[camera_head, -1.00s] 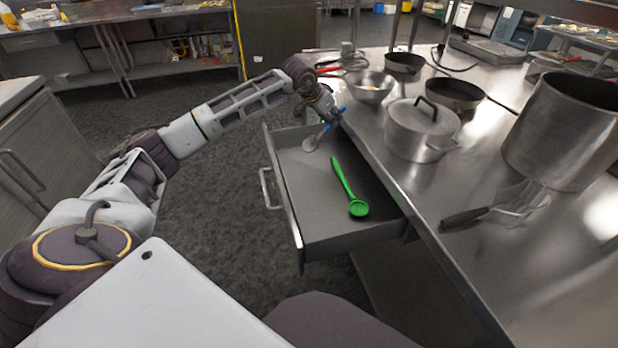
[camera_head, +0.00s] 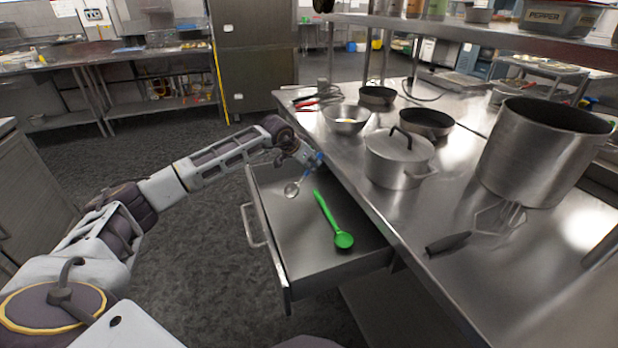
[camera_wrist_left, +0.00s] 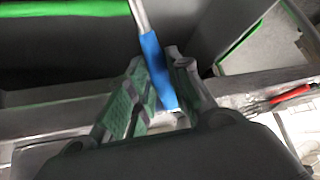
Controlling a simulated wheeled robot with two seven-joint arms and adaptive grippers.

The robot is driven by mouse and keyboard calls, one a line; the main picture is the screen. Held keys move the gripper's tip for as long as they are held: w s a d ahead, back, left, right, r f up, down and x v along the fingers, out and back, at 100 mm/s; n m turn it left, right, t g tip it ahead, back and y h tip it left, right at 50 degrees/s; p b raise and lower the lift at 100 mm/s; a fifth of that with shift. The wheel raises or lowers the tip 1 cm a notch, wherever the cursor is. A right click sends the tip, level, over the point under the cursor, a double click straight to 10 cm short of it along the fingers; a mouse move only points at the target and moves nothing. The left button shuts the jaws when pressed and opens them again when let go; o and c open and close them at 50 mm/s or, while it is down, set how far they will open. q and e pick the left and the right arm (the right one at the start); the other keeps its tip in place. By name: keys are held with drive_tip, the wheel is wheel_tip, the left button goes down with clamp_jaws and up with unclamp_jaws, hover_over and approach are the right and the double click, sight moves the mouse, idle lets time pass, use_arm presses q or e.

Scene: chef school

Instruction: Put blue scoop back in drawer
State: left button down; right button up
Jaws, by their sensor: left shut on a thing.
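The blue scoop has a blue handle and a grey metal bowl (camera_head: 292,190). My left gripper (camera_head: 312,160) is shut on the scoop's blue handle, which shows between the fingers in the left wrist view (camera_wrist_left: 156,62). The bowl hangs down at the far end of the open drawer (camera_head: 290,235); I cannot tell whether it touches the drawer floor. A green spoon (camera_head: 327,215) lies in the drawer, to the right of the scoop. My right gripper is not in view.
The steel counter (camera_head: 400,215) borders the drawer on the right. It bears a lidded pot (camera_head: 398,160), a metal bowl (camera_head: 346,120), dark pans, a whisk (camera_head: 495,220) and a large stockpot (camera_head: 535,150). The drawer handle (camera_head: 250,226) faces the floor on the left.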

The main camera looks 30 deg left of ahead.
sight(307, 171)
use_arm(q)
drive_tip(key=shift+f, duration=0.5)
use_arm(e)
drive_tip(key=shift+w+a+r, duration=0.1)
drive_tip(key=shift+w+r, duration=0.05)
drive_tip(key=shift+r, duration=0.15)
use_arm(q)
drive_tip(key=shift+f, duration=0.1)
drive_tip(key=shift+f, duration=1.9)
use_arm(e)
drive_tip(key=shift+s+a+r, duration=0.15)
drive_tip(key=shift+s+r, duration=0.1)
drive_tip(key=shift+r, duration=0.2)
